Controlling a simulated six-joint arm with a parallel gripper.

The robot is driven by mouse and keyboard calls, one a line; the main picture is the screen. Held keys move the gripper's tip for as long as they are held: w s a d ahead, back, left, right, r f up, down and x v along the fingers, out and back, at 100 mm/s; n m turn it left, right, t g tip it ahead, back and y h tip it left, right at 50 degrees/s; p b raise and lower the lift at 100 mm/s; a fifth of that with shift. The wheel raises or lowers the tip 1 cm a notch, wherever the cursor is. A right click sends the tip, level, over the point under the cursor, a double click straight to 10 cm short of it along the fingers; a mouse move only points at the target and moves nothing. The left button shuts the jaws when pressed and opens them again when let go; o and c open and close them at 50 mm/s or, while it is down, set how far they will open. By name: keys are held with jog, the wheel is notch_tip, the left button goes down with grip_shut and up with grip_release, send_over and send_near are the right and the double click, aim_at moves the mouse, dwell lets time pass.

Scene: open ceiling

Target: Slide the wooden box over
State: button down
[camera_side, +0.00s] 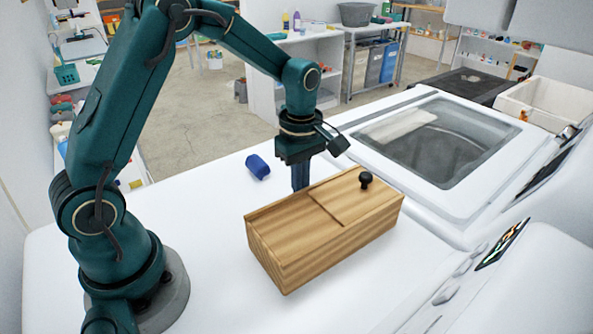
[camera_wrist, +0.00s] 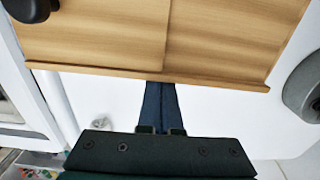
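The wooden box (camera_side: 290,243) sits on the white surface, a long light-wood block with a panelled top and a black knob (camera_side: 366,179) near its right end. My gripper (camera_side: 300,186) points straight down at the far long side of the box. In the wrist view its two fingers (camera_wrist: 161,104) are pressed together with nothing between them. Their tips meet or nearly meet the box's edge (camera_wrist: 150,73); I cannot tell whether they touch. The knob also shows at the wrist view's top left (camera_wrist: 30,8). The fingertips are partly hidden behind the box in the side view.
A small blue object (camera_side: 258,167) lies on the white surface left of my gripper. A white washing machine with a glass lid (camera_side: 435,140) stands just right of the box. The white surface in front of the box (camera_side: 230,300) is clear.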

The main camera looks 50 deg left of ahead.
aim_at(332, 214)
jog(key=d, duration=0.9)
jog(key=shift+s, duration=0.1)
jog(key=shift+a, duration=0.1)
